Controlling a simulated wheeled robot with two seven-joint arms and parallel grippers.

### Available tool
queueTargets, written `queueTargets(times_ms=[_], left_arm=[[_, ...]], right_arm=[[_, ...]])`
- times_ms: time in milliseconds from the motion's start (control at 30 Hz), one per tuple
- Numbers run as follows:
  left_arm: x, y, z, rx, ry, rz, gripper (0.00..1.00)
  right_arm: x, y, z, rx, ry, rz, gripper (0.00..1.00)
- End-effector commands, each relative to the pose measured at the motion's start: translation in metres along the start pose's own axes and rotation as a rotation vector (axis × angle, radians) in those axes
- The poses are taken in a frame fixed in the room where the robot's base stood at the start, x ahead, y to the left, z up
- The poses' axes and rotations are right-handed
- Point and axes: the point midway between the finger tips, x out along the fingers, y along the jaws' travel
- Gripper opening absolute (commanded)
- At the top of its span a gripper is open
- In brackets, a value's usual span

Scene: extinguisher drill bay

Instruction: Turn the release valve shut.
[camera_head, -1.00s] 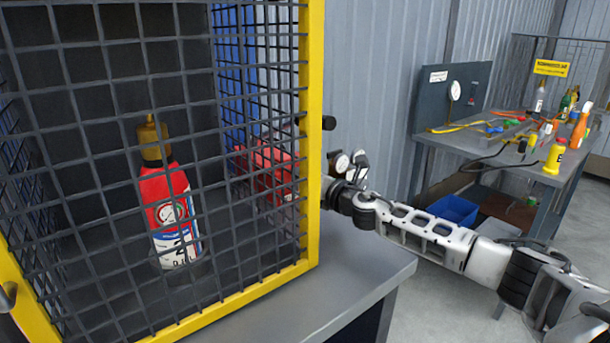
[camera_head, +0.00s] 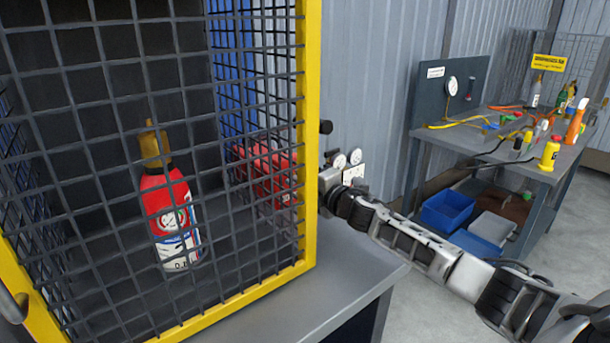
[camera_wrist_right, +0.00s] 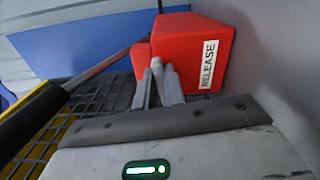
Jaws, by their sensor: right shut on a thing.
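In the right wrist view, a red block with a white RELEASE label (camera_wrist_right: 208,62) sits ahead, against a grey wall. My right gripper (camera_wrist_right: 160,72) is shut, its two fingertips close together at the block's lower left, on a narrower red part (camera_wrist_right: 140,58). I take this as the release valve's handle; the exact grip is partly hidden by the fingers. In the head view, a red shape (camera_head: 268,172) shows through the side mesh. My right arm reaches behind the yellow post there, which hides the fingertips.
A mesh cage with a yellow frame (camera_head: 309,120) holds a red extinguisher (camera_head: 172,215) upright. The cage stands on a grey bench (camera_head: 300,310). Small round gauges (camera_head: 354,157) are just beyond my right wrist. A cluttered workbench (camera_head: 555,165) stands at the right.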

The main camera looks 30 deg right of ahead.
Motion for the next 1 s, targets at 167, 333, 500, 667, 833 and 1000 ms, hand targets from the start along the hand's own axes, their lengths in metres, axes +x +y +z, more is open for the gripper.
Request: queueTargets(times_ms=[167, 333, 500, 667, 833, 1000], left_arm=[[-0.0019, -0.0003, -0.0034, 0.008, 0.0, -0.003, 0.36], [-0.0019, -0.0005, -0.0027, 0.011, -0.004, -0.003, 0.36], [-0.0014, -0.0007, -0.0005, 0.013, -0.009, -0.004, 0.36], [-0.0011, -0.0007, 0.0, 0.013, -0.01, -0.003, 0.36], [-0.0011, -0.0006, -0.0004, 0.013, -0.009, -0.003, 0.36], [-0.0013, -0.0005, -0.0015, 0.013, -0.007, -0.003, 0.36]], right_arm=[[-0.0002, -0.001, 0.0, 0.081, 0.0, -0.002, 0.0], [-0.0002, -0.0018, 0.0, 0.124, 0.0, -0.001, 0.0], [-0.0002, -0.0023, 0.0, 0.141, 0.0, -0.001, 0.0], [-0.0002, -0.0025, 0.0, 0.143, 0.0, -0.001, 0.0], [-0.0002, -0.0025, -0.0001, 0.143, 0.0, -0.002, 0.0], [-0.0002, -0.0024, -0.0001, 0.142, 0.0, -0.001, 0.33]])
